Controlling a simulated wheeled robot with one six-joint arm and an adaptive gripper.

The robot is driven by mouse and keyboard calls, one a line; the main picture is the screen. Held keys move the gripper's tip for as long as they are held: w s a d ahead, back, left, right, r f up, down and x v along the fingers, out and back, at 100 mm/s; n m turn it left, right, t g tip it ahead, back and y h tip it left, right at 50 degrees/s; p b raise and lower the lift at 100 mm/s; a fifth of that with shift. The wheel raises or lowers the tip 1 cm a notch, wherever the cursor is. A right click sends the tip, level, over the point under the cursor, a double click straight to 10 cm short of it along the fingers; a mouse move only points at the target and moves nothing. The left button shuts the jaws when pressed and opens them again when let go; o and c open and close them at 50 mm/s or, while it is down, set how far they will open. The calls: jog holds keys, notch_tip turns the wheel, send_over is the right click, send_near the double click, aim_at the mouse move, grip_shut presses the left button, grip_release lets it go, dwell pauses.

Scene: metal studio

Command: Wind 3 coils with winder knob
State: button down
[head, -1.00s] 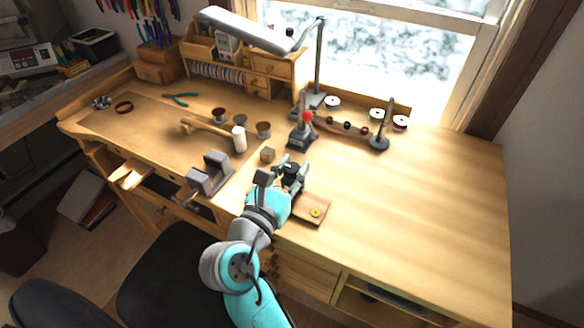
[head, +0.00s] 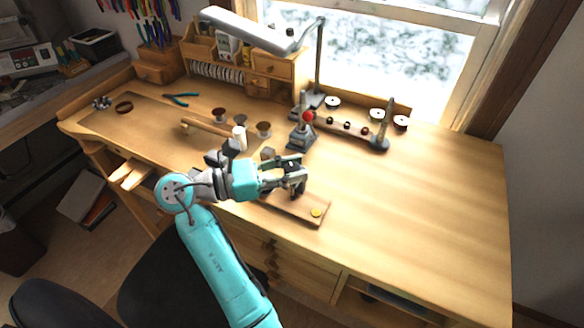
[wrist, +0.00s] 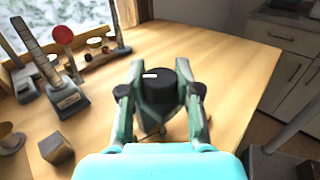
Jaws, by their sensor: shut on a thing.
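The winder's dark round knob (wrist: 158,86) shows in the wrist view, with a small white mark on its top. My gripper (wrist: 160,98) is shut on it, one finger on each side. In the head view my gripper (head: 294,176) comes in from the left, over the back end of a small wooden base board (head: 297,209). A round yellow piece (head: 316,212) sits at the board's front right corner. The fingers hide much of the knob in the head view, and I cannot make out any wire coils.
A red-topped tool (head: 303,128) and a small wooden block (head: 268,153) stand behind my gripper. A rack with a ring mandrel (head: 382,130) stands at the back. The bench's right side is clear.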

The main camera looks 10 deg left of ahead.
aim_at(293, 167)
jog(key=shift+m+g+h, duration=0.3)
jog(key=shift+m+g, duration=0.2)
jog(key=shift+g, duration=0.2)
jog(key=c, duration=0.8)
grip_release()
notch_tip(293, 167, up, 10)
jog(key=shift+f, duration=0.1)
